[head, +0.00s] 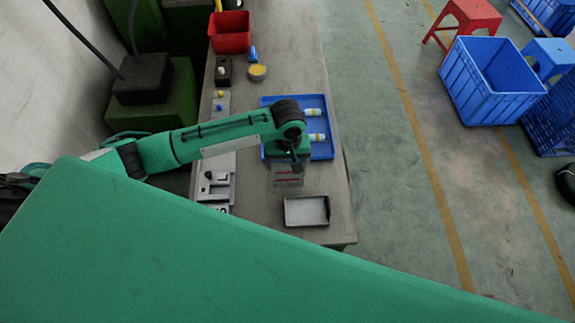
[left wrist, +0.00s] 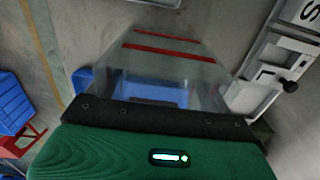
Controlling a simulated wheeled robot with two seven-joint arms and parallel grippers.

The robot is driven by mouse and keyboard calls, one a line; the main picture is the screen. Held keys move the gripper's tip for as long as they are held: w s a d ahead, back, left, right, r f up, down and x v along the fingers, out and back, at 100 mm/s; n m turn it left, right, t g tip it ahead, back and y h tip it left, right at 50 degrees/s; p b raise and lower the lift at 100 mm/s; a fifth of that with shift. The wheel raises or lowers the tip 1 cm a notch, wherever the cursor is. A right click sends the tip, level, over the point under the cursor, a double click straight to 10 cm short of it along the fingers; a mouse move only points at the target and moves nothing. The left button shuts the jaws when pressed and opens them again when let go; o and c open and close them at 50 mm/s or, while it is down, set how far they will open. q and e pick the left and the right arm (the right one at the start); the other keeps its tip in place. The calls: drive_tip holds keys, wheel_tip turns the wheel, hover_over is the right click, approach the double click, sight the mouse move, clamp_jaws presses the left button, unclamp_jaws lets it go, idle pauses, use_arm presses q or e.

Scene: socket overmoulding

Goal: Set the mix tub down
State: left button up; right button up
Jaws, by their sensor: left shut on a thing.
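The mix tub (head: 288,179) is a clear, greyish container with red lines across it. My left gripper (head: 289,157) is shut on it, above the table between the blue tray and a small grey tray. In the left wrist view the tub (left wrist: 165,62) fills the middle, in front of the dark edge of my gripper, with two red lines showing. I cannot tell whether its bottom touches the table. My fingertips are hidden. My right gripper is not in view.
The blue tray (head: 326,153) holds white bottles behind the tub. The shallow grey tray (head: 307,211) lies near the table's front edge. A white fixture (head: 214,181) is to the left. A red bin (head: 230,32) and a yellow-topped pot (head: 257,72) stand farther back. The table (head: 289,72) is bare at the back right.

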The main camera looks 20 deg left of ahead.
sight(288, 164)
use_arm(q)
drive_tip(key=shift+f, duration=1.7)
drive_tip(key=o, duration=0.9)
drive_tip(key=shift+f, duration=0.1)
